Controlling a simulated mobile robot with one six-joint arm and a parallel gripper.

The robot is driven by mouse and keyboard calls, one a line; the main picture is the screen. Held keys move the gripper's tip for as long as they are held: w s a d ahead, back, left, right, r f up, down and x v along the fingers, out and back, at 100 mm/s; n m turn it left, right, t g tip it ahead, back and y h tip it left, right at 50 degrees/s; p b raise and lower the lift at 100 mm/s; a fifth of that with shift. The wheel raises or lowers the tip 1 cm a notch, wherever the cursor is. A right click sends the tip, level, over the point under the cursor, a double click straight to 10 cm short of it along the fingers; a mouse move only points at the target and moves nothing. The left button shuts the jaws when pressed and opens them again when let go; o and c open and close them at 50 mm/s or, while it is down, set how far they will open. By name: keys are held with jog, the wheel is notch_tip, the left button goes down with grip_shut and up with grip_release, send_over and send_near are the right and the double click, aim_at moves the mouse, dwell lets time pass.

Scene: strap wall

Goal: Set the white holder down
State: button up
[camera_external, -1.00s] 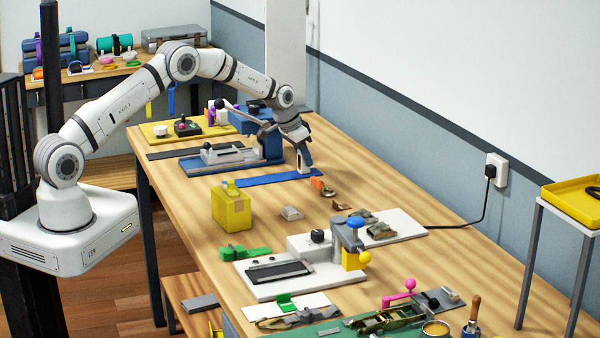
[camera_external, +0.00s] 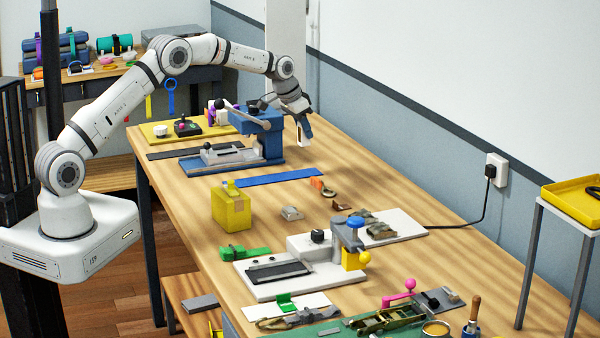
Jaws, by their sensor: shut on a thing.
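My gripper (camera_external: 304,129) is shut on the white holder (camera_external: 304,142), a small white piece at the fingertips. They are just right of the blue press-like machine (camera_external: 270,135), above the far part of the workbench. The holder looks clear of the bench top, with no contact visible. The fingers hide part of it. A flat blue strap (camera_external: 280,177) lies on the bench nearer the camera, apart from the holder.
A yellow box (camera_external: 231,208), an orange roll (camera_external: 317,183) and a small grey block (camera_external: 291,213) stand nearer the camera. Bare wood shows right of the blue machine, towards the wall.

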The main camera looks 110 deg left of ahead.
jog(key=shift+w+r, duration=0.1)
jog(key=shift+r, duration=0.7)
jog(key=w+d+m, duration=0.3)
jog(key=w+d, duration=0.6)
jog(key=w, duration=0.4)
jog(key=w+d+m+h, duration=0.1)
jog(key=w+d+m, duration=0.1)
jog(key=w+d, duration=0.8)
jog(key=w+d+m+t+h+b, duration=0.1)
jog(key=w+d+m, duration=0.2)
jog(key=w+d, duration=0.7)
jog(key=w+d+m+h, duration=0.15)
jog(key=w+d, duration=0.35)
jog(key=d, duration=1)
notch_tip(320, 180, down, 10)
jog(key=shift+a+f+p, duration=0.1)
jog(key=shift+p, duration=0.75)
jog(key=shift+t, duration=0.3)
jog(key=shift+f+b, duration=0.25)
jog(key=shift+b, duration=0.05)
jog(key=o, duration=1)
jog(key=shift+r, duration=0.1)
